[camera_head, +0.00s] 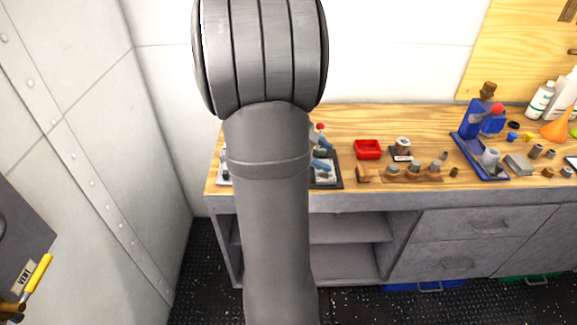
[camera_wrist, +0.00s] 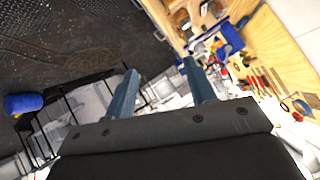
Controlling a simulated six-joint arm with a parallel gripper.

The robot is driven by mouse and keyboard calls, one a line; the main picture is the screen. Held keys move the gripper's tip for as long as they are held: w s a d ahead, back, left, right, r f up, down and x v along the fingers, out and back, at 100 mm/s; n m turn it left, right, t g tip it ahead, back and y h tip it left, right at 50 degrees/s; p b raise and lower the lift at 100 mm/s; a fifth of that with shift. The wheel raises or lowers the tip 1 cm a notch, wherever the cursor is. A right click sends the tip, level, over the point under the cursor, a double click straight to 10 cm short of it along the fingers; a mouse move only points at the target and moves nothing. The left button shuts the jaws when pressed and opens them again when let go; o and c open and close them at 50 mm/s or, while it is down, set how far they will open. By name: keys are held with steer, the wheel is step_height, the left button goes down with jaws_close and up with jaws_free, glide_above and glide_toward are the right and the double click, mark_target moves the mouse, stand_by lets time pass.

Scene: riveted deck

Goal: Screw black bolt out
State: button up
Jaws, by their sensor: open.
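My gripper (camera_wrist: 160,85) shows in the wrist view with its two blue-grey fingers wide apart and nothing between them. In the head view my arm stands in front of the bench and the gripper cannot be made out. I cannot pick out the black bolt in either view. Several small metal and brown parts stand in a row on a wooden block (camera_head: 398,177) at the front of the bench. Part of the bench behind my arm is hidden.
The wooden bench (camera_head: 345,127) carries a red tray (camera_head: 368,149), a blue press (camera_head: 473,119), white bottles (camera_head: 541,98) and an orange funnel (camera_head: 556,130). Grey drawers (camera_head: 450,225) lie below. A blue cylinder (camera_wrist: 23,103) is at the left of the wrist view.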

steer(key=w+a+r+m+g+y, duration=0.2)
steer(key=w+a+r+m+y, duration=0.35)
steer(key=w+a+y, duration=0.4)
steer(key=shift+n+y, duration=0.25)
steer(key=f, duration=1.1)
steer(key=s+d+f, duration=0.1)
steer(key=f, duration=0.5)
steer(key=shift+f, duration=0.15)
steer(key=c, duration=1)
